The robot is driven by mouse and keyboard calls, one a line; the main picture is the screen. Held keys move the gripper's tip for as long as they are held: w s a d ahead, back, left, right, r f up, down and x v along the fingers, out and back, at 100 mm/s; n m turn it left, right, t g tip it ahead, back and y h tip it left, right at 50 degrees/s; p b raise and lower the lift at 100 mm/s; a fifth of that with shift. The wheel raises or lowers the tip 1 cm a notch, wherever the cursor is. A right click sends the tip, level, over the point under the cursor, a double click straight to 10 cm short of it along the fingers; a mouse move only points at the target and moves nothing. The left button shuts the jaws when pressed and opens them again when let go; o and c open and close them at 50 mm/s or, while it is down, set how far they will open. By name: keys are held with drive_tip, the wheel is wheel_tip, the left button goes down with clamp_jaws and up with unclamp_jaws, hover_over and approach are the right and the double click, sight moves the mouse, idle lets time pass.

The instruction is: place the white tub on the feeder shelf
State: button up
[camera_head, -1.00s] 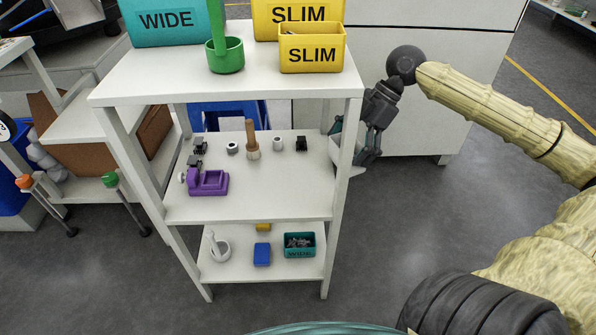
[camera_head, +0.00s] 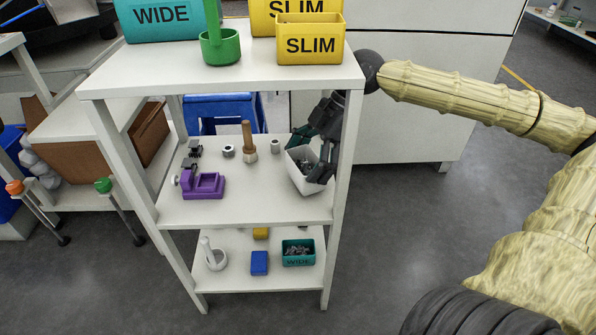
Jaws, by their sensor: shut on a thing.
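The white tub (camera_head: 297,177) is at the right end of the middle shelf (camera_head: 245,207) of a white rack. It looks tilted and holds small dark grey parts. My gripper (camera_head: 312,157) is shut on the tub's rim, reaching in behind the rack's front right post. I cannot tell whether the tub's bottom touches the shelf. No label shows which level is the feeder shelf.
A purple fixture (camera_head: 203,186), a wooden-handled tool (camera_head: 248,143) and small grey rings stand on the middle shelf. Its front middle is clear. Yellow SLIM bins (camera_head: 310,45) and a green cup (camera_head: 221,48) stand above.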

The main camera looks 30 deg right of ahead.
drive_tip(key=shift+w+a+f+b, duration=0.1)
drive_tip(key=shift+a+b, duration=0.15)
drive_tip(key=shift+a, duration=0.3)
drive_tip(key=shift+w+a+f+b, duration=0.1)
drive_tip(key=shift+a+b, duration=0.1)
drive_tip(key=shift+a, duration=0.35)
drive_tip(key=shift+d+f+b, duration=0.2)
drive_tip(key=shift+f+b, duration=0.25)
drive_tip(key=shift+f, duration=0.2)
drive_tip(key=shift+a, duration=0.1)
drive_tip(key=o, duration=0.8)
drive_tip(key=shift+d+r+p, duration=0.2)
drive_tip(key=shift+r+p, duration=0.15)
drive_tip(key=shift+r, duration=0.15)
drive_tip(key=p+v, duration=0.5)
drive_tip(key=v, duration=0.6)
